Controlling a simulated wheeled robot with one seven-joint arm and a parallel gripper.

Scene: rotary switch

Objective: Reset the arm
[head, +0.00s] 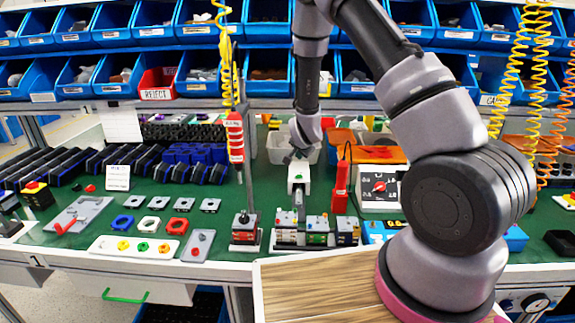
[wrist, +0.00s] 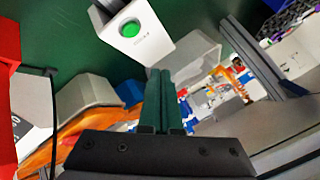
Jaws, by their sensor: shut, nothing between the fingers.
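My gripper (head: 290,156) is above the green table, near a white box with a green button (head: 298,176). In the wrist view its two dark fingers (wrist: 166,85) are together with nothing between them. The white button box (wrist: 136,30) shows just beyond the fingertips, apart from them as far as I can tell. The rotary switch (head: 379,187), a white panel box with a red knob, stands on the table to the right of my gripper. My gripper is not touching it. In the head view my arm crosses in front of the table's right part and hides it.
A red handheld tool (head: 341,185) stands between the button box and the switch. Another red tool (head: 235,140) hangs on a yellow coiled cable at left. Small block fixtures (head: 318,229) stand at the front. Blue bins (head: 275,68) line the back.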

